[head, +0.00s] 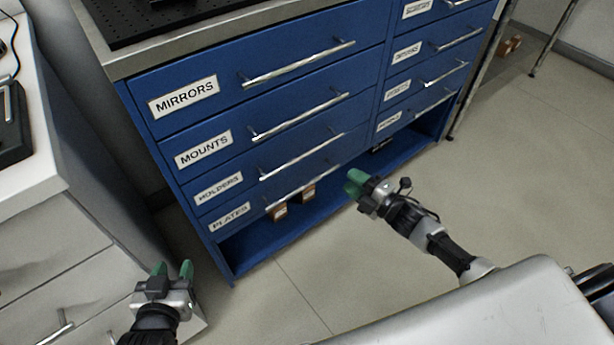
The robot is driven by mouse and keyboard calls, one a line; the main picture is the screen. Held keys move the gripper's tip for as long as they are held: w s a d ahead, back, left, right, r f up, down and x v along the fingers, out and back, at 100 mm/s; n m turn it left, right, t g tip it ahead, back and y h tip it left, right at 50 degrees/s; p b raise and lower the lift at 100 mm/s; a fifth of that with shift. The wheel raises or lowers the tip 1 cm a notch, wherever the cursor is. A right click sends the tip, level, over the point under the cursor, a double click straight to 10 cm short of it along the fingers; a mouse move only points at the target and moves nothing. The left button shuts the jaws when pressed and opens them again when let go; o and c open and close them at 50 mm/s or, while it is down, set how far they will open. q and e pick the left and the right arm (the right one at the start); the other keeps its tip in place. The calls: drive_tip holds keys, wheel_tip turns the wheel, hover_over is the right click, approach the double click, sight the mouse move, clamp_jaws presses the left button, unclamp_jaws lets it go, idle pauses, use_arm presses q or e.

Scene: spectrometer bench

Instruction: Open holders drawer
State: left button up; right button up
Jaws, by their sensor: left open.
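The holders drawer (245,185) is the third one down in the left column of a blue cabinet, with a white HOLDERS label (219,190) and a long silver bar handle (300,158). Its front looks flush with the drawers around it. My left gripper (172,268) is at the lower left, low in front of the cabinet, with its two green fingertips apart and nothing between them. My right gripper (354,182) is in front of the cabinet's lower middle, right of the handle and apart from it. Its fingers overlap in this view, so its opening is unclear.
Drawers labelled MIRRORS (215,95) and MOUNTS (240,140) sit above, PLATES (250,212) below. A white cabinet (45,235) stands close on the left. The floor (300,290) in front is clear.

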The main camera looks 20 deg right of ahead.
sight(307, 152)
use_arm(q)
wheel_tip(307, 152, up, 12)
drive_tip(key=s+t+h+b, duration=0.1)
drive_tip(key=t+b, duration=0.3)
drive_tip(key=t, duration=0.2)
drive_tip(key=shift+d+t+h, duration=0.4)
use_arm(e)
drive_tip(key=shift+w+a+r+n+g+y, duration=0.2)
drive_tip(key=shift+w+a+r+n+y, duration=0.7)
drive_tip(key=shift+w+a, duration=0.6)
drive_tip(key=shift+w+a+r+n+g+y, duration=0.2)
drive_tip(key=shift+w+a+r+n+y, duration=0.45)
drive_tip(key=shift+w+a+r+n, duration=0.8)
drive_tip(key=shift+w+a+r+n+g+y, duration=0.2)
drive_tip(key=shift+w+a+r+n+y, duration=0.65)
drive_tip(key=shift+a, duration=1.1)
use_arm(q)
drive_tip(key=shift+s, duration=0.1)
use_arm(e)
drive_tip(key=shift+w+f+m, duration=0.15)
drive_tip(key=shift+f+m, duration=0.1)
drive_tip(key=shift+m, duration=0.05)
use_arm(q)
drive_tip(key=shift+f, duration=0.1)
use_arm(e)
clamp_jaws()
